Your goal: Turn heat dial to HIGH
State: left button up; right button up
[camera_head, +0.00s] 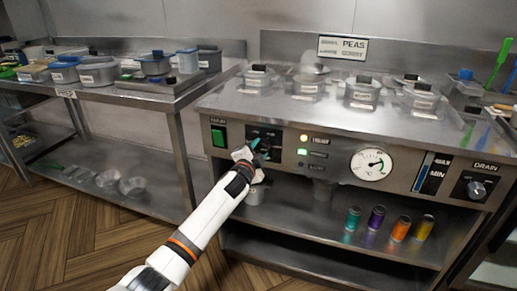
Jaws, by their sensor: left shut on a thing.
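The heat dial, with a teal mark (265,154), sits on a dark plate on the left part of the range's front panel (335,170). My left gripper (253,156) is at this dial, shut on it, and hides most of it. Only the teal part and a bit of the dark plate (264,134) show, so I cannot read its setting. My white left arm comes up from the bottom of the view. My right gripper is not in view.
A green switch (219,137) is left of the dial. Indicator lights (303,139), a round gauge (371,164) and the drain knob (476,189) are to the right. Colored cans (376,217) stand on the shelf below. A steel table (120,95) is at left.

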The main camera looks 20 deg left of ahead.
pick_arm(q)
jog(key=shift+m, duration=0.4)
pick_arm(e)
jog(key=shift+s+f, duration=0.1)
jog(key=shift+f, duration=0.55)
pick_arm(q)
jog(key=o, duration=1)
jog(key=shift+c, duration=0.2)
jog(key=shift+s, duration=0.25)
jog(key=shift+s+p, duration=0.3)
jog(key=shift+p, duration=0.05)
jog(key=s+p, duration=0.2)
jog(key=s, duration=0.9)
jog(key=shift+a, duration=0.3)
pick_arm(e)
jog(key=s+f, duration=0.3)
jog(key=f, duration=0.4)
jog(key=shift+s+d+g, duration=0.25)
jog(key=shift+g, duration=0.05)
